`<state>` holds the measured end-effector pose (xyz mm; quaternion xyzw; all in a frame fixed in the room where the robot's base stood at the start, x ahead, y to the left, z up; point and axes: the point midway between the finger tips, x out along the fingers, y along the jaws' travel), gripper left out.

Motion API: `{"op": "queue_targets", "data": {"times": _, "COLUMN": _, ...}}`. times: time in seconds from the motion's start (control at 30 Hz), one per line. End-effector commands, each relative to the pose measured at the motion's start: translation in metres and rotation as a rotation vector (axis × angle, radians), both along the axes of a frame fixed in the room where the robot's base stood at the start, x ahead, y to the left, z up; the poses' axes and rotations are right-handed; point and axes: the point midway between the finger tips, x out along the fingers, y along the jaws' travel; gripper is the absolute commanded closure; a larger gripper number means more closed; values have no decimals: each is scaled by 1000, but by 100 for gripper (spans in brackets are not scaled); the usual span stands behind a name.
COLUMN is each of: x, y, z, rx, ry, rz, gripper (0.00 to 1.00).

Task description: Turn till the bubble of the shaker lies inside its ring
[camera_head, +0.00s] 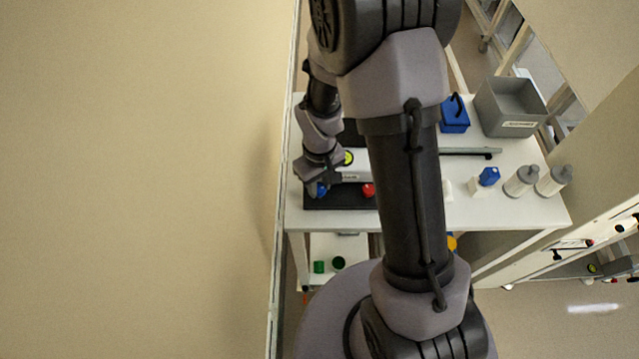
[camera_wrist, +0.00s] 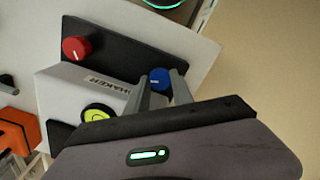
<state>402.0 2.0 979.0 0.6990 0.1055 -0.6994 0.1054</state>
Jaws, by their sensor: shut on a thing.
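The shaker (camera_head: 356,177) is a pale box with a dark front on the white bench, partly hidden by my arm in the head view. Its label and body (camera_wrist: 120,90) show in the wrist view. A red knob (camera_wrist: 76,48) and a blue knob (camera_wrist: 160,76) sit on the dark part. My gripper (camera_wrist: 161,84) is shut on the blue knob, one finger on each side. The yellow-green level (camera_wrist: 97,113) is partly cut off by my gripper's body; where its bubble lies against the ring I cannot tell. The level also shows small in the head view (camera_head: 348,158).
A blue box (camera_head: 454,114) and a grey bin (camera_head: 511,105) stand at the back right of the bench. A white block with a blue top (camera_head: 488,177) and two capped bottles (camera_head: 521,181) stand at the right. Green items (camera_head: 319,267) lie on the lower shelf.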

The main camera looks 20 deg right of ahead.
Motion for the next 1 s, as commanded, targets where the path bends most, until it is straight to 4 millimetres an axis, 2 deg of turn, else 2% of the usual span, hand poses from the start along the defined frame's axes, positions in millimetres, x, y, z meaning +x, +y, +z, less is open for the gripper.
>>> {"op": "queue_targets", "data": {"times": 0.43, "x": 1, "y": 0, "z": 1, "rx": 0, "ry": -2, "rz": 7, "gripper": 100}}
{"op": "queue_targets", "data": {"times": 0.47, "x": 1, "y": 0, "z": 0, "rx": 0, "ry": -2, "rz": 7, "gripper": 66}}
{"op": "queue_targets", "data": {"times": 0.5, "x": 1, "y": 0, "z": 0, "rx": 0, "ry": -2, "rz": 7, "gripper": 63}}
{"op": "queue_targets", "data": {"times": 0.83, "x": 1, "y": 0, "z": 4, "rx": 0, "ry": -2, "rz": 7, "gripper": 63}}
{"op": "queue_targets", "data": {"times": 1.0, "x": 1, "y": 0, "z": 34, "rx": -1, "ry": -4, "rz": 7, "gripper": 63}}
